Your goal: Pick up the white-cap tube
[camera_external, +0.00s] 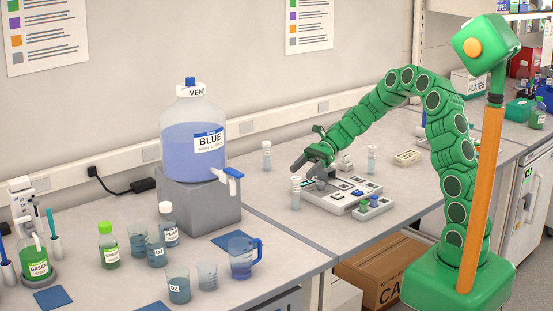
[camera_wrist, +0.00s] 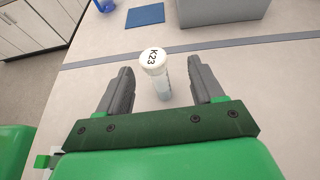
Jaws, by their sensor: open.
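A tube with a white cap marked K23 (camera_wrist: 154,62) stands upright on the bench in the wrist view, between my fingers. In the external view, the nearest white-capped tube (camera_external: 295,193) stands just below and beside my gripper (camera_external: 300,166). My gripper is open in the wrist view (camera_wrist: 160,70), with one grey finger on each side of the tube and gaps showing on both sides. I cannot tell the exact height of the fingers against the tube. Two similar tubes stand farther off, one behind (camera_external: 266,156) and one to the right (camera_external: 372,160).
A white rack tray (camera_external: 340,203) lies right of the nearest tube, with a small block (camera_external: 373,208) in front. The large BLUE carboy (camera_external: 192,135) stands on a grey block (camera_external: 200,203) to the left. Several beakers and bottles fill the left bench. A seam crosses the bench (camera_wrist: 110,60).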

